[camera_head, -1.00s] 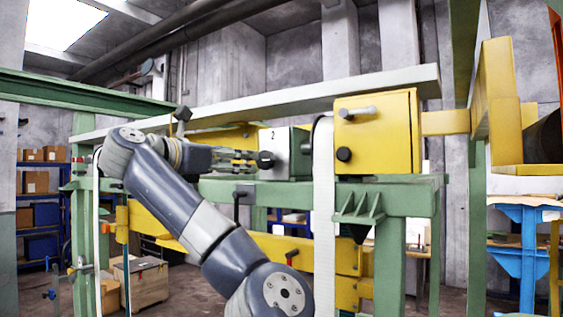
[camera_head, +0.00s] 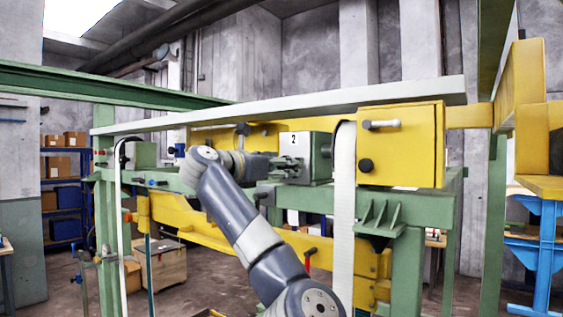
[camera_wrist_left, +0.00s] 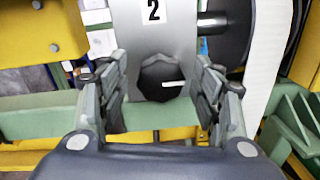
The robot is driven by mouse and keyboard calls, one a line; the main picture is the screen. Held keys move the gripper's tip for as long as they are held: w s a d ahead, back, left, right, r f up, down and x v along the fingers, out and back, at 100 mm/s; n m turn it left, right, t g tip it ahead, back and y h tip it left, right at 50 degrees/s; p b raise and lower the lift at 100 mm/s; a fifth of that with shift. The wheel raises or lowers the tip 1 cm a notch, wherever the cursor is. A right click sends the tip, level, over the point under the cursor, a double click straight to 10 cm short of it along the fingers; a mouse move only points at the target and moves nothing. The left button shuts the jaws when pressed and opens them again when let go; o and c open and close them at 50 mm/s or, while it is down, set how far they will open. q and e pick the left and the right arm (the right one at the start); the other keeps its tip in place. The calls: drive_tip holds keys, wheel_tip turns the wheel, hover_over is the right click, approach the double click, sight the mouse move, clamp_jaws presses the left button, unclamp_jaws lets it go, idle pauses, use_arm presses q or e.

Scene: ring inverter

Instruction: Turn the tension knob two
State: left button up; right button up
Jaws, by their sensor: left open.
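The tension knob two is a dark faceted knob (camera_wrist_left: 161,78) with a white mark pointing right. It sits on a grey plate (camera_wrist_left: 180,45) under a label "2" (camera_wrist_left: 152,11). The label also shows in the head view (camera_head: 293,139). My left gripper (camera_wrist_left: 160,92) is open, with one finger on each side of the knob in the left wrist view. Gaps show between the fingers and the knob. My right gripper is not in view.
A yellow box (camera_head: 402,143) with a handle and a black knob stands right of the plate. A white belt (camera_head: 343,220) hangs between them. A green beam (camera_head: 410,208) runs below. A long pale bar (camera_head: 300,105) passes above.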

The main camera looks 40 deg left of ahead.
use_arm(q)
drive_tip(key=c, duration=1.1)
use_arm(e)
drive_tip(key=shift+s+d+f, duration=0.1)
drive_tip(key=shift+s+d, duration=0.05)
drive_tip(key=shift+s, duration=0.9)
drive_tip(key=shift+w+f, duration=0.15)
